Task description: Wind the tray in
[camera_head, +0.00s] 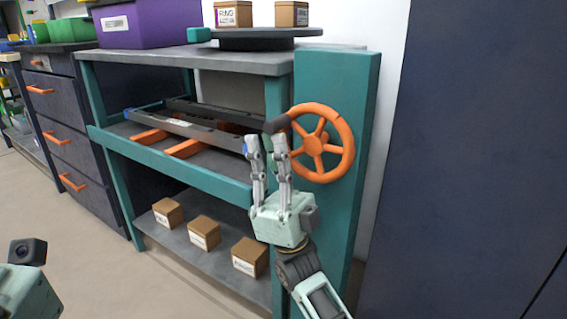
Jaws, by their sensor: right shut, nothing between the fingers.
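An orange handwheel (339,166) with several spokes is mounted on a teal upright panel (362,85). A dark crank handle (276,124) sticks out from its upper left rim. My right gripper (265,140) points up just left of the wheel, its fingertips close below the crank handle. It is shut with nothing in it; whether it touches the handle I cannot tell. On the middle shelf, dark rails (190,127) run over orange bars (186,148). I cannot make out a separate tray there. Of my left arm only a piece shows at the lower left, without fingers.
Several labelled brown boxes (205,233) stand on the lower shelf. Two more boxes (292,14) stand on a dark round turntable (255,40) on the top, beside a purple bin (150,25). A drawer cabinet (75,140) is at left. The floor in front is clear.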

